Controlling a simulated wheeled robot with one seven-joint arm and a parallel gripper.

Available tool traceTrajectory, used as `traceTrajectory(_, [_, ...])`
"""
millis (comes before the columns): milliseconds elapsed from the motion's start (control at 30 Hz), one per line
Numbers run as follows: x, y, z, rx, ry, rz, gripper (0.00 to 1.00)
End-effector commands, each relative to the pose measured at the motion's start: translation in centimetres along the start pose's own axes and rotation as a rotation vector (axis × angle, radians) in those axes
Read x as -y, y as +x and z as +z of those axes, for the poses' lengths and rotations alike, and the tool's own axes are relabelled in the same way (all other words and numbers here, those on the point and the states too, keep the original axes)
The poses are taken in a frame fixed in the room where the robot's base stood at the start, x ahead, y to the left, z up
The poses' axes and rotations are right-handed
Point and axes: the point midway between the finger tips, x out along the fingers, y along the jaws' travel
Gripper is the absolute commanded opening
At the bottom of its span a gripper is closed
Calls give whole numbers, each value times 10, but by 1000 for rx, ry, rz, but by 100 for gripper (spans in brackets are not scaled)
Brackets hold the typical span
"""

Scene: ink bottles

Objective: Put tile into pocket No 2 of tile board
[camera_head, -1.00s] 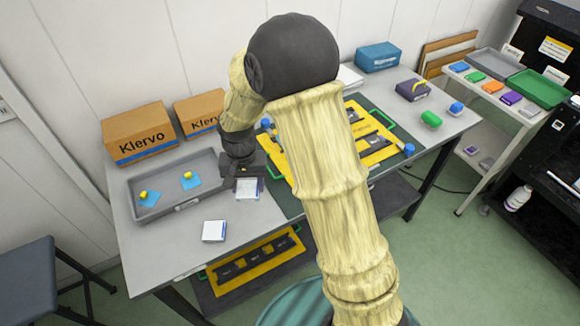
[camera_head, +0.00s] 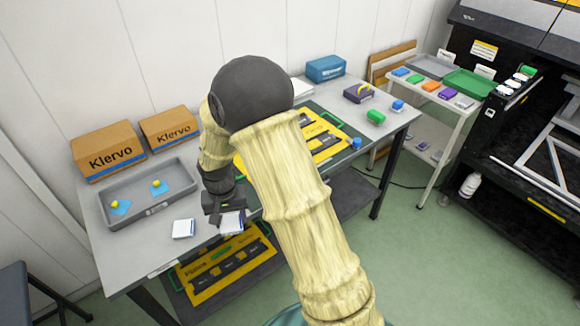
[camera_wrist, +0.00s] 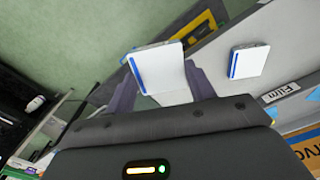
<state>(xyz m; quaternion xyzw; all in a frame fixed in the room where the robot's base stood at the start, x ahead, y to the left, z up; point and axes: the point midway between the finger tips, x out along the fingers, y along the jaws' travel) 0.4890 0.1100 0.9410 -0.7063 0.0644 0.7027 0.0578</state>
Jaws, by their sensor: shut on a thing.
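My gripper (camera_head: 228,212) is shut on a white tile (camera_wrist: 160,68) with a blue edge. In the head view this held tile (camera_head: 232,223) shows just below the jaws, near the table's front edge. A second white tile (camera_head: 184,228) lies on the table to its left; it also shows in the wrist view (camera_wrist: 248,61). A yellow tile board (camera_head: 318,136) lies on the tabletop behind my arm, which hides much of it. Its pocket numbers cannot be read.
A grey tray (camera_head: 150,208) with blue pieces bearing yellow knobs stands left on the table. Two Klervo boxes (camera_head: 108,150) stand behind it. Another yellow board (camera_head: 228,268) lies on the lower shelf. Green (camera_head: 376,117) and blue items stand at the right end.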

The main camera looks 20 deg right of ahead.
Motion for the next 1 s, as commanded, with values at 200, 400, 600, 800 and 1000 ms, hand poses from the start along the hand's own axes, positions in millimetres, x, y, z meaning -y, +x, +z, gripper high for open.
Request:
traceTrajectory(200, [-22, 32, -10, 2, -30, 7, 29])
traceTrajectory(400, [-44, 62, -18, 3, -63, 9, 29])
traceTrajectory(600, [-72, 101, -22, 5, -106, 7, 29])
traceTrajectory(800, [-101, 143, -20, 7, -158, -5, 29])
traceTrajectory(1000, [-107, 151, -20, 3, -174, -10, 29])
